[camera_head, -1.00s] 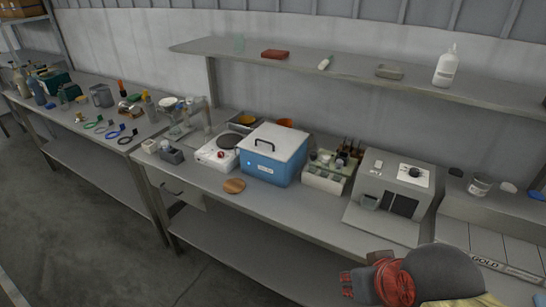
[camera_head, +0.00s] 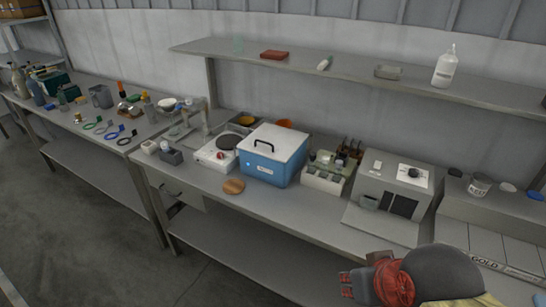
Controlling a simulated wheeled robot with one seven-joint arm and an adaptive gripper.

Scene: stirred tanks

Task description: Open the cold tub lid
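The cold tub (camera_head: 267,163) is a blue box with a small white label on its front. It stands on the middle bench. Its flat white lid (camera_head: 274,142) lies shut on top, with a dark handle (camera_head: 264,147) near the lid's left front side. My gripper (camera_head: 345,285) shows at the bottom right, at the end of my red and grey arm, in front of the bench and well apart from the tub. Its fingers are small and dark here, and I cannot tell whether they are open or shut.
Left of the tub is a white hotplate (camera_head: 217,154); a round wooden disc (camera_head: 234,186) lies in front. A rack of bottles (camera_head: 324,177) and a grey machine (camera_head: 390,194) stand to the right. A shelf (camera_head: 330,72) runs above the bench. The bench front is mostly clear.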

